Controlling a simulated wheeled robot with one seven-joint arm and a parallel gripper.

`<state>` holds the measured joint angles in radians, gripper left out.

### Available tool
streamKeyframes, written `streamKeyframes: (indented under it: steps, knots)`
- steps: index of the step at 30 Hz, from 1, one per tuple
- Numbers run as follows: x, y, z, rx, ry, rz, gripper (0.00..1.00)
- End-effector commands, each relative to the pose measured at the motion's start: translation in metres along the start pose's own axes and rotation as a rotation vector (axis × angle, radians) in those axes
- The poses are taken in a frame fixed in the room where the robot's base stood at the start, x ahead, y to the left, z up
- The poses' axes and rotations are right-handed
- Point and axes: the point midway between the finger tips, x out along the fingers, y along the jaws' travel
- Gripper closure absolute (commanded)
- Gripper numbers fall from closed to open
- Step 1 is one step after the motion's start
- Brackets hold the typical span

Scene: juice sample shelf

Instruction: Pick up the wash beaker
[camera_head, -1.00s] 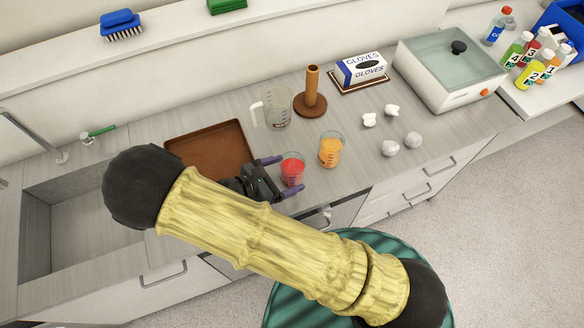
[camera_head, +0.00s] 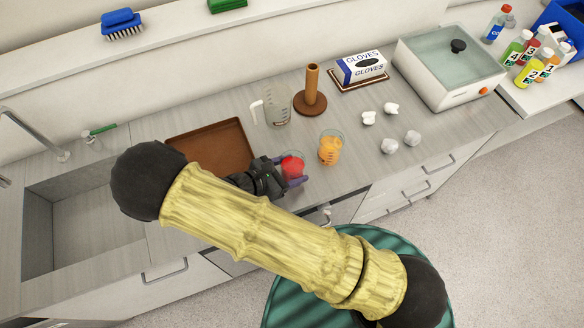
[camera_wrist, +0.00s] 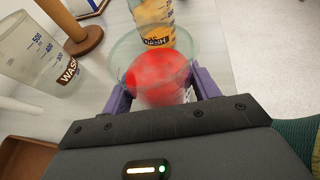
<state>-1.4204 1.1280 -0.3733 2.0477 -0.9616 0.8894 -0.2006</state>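A clear beaker with red contents (camera_head: 292,166) stands at the counter's front edge. It also shows between my fingers in the wrist view (camera_wrist: 152,82); its front label is hidden. My gripper (camera_head: 287,171) has its purple fingers closed in against both sides of this beaker. A beaker with orange contents (camera_head: 330,150) stands just right of it; its dark label in the wrist view (camera_wrist: 157,40) is partly hidden and seems to end in "ASH". A clear handled jug (camera_head: 277,106) stands farther back, empty-looking; its label starts with "WASH" in the wrist view (camera_wrist: 68,72).
A brown tray (camera_head: 205,140) lies left of my gripper, beside the sink (camera_head: 75,205). A brown wooden peg stand (camera_head: 311,98), a gloves box (camera_head: 360,68) and several white crumpled pieces (camera_head: 390,146) are on the right. A lidded bath (camera_head: 450,65) stands beyond.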

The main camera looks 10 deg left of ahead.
Motion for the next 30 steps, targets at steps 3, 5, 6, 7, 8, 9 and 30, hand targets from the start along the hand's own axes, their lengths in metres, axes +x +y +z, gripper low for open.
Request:
streamKeyframes:
  steps: [3,5,6,7,8,9,30]
  knots:
    - [0.0,0.0,0.0,0.001,0.0,0.0,0.73]
    - [0.0,0.0,0.0,0.001,0.0,0.0,0.73]
    - [0.0,0.0,0.0,0.001,0.0,0.0,0.73]
    - [0.0,0.0,0.001,0.001,0.0,0.0,0.73]
    - [0.0,0.0,0.001,0.001,0.0,0.0,0.73]
    - [-0.001,0.0,0.002,0.001,0.0,0.0,0.73]
    - [-0.035,0.001,0.084,0.003,0.001,0.001,0.73]
